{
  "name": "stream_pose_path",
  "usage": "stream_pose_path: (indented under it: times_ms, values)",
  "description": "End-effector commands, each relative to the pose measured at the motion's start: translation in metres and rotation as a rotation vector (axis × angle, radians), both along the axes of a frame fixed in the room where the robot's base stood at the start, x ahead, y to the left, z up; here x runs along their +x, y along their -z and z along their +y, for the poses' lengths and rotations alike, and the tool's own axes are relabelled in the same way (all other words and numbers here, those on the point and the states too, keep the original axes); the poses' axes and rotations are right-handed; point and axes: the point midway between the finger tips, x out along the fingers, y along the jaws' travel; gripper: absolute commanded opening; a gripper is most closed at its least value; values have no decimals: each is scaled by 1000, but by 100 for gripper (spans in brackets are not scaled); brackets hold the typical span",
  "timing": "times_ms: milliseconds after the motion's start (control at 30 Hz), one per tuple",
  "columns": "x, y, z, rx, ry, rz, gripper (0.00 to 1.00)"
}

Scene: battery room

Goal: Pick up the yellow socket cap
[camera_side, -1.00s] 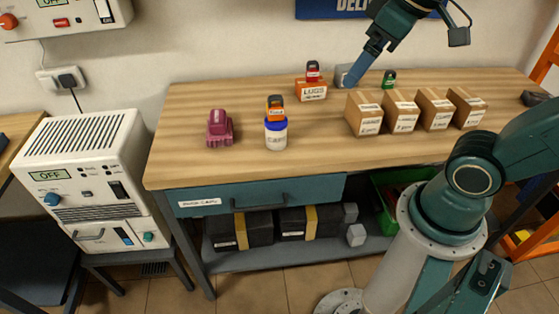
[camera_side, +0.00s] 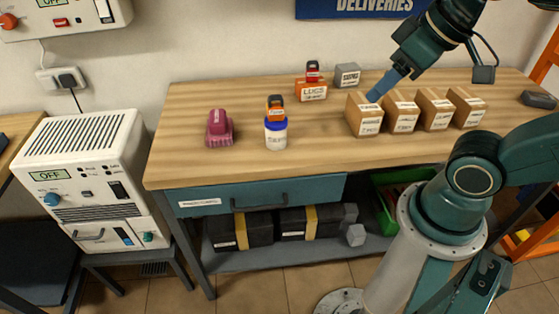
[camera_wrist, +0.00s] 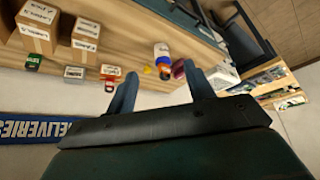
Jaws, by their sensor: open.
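An orange padlock-like item (camera_side: 276,114) sits on a white jar with a blue lid (camera_side: 276,137).
A maroon block (camera_side: 219,129) stands left of the jar. A red item (camera_side: 313,72) sits on the LUGS box (camera_side: 312,92), beside a grey box (camera_side: 347,75). Several cardboard boxes (camera_side: 403,115) stand in a row at right. The bench (camera_side: 180,150) is clear at front left.

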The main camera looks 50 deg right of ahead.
Motion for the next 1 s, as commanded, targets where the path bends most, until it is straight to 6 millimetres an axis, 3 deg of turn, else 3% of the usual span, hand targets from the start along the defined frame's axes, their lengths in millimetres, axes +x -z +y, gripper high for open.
stream_pose_path:
  times_ms: [267, 467, 1000]
  values:
    - [2, -1, 0, -3, -5, 2, 53]
    - [17, -5, 0, -17, -42, 20, 53]
    - [119, -8, -18, -73, -293, 100, 53]
